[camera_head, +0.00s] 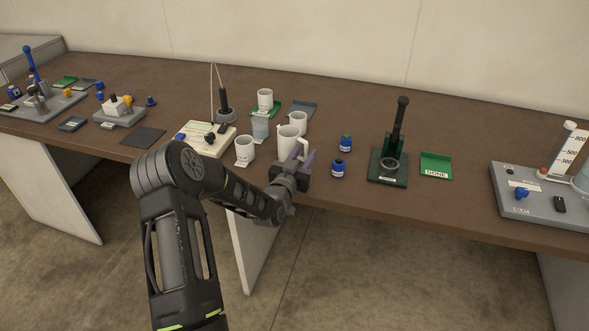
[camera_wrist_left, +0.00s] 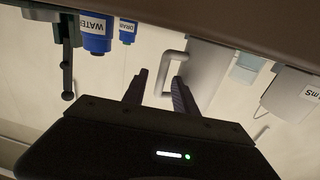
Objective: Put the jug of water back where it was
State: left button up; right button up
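A white jug (camera_head: 287,144) with a side handle stands near the front edge of the table, right of the middle; no label on it shows. It also shows upside down in the left wrist view (camera_wrist_left: 208,68), with its handle (camera_wrist_left: 172,72) reaching between the finger lines. My left gripper (camera_head: 308,161) is at the handle side of the jug. Its two fingers (camera_wrist_left: 160,88) are apart, one on each side of the handle, with gaps showing. Contact with the handle cannot be made out. My right gripper is not in view.
White mugs (camera_head: 245,149) and a bluish beaker (camera_head: 260,130) crowd the jug's left and back. Blue bottles (camera_head: 338,168) stand to its right, before a dark green press stand (camera_head: 388,168) and a green DONE tray (camera_head: 436,165). A dark mat (camera_head: 144,137) lies bare at left.

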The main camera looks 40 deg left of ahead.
pick_arm(q)
jog(key=b+v, duration=0.1)
jog(key=v, duration=1)
jog(key=shift+s, duration=0.15)
jog(key=shift+f, duration=0.15)
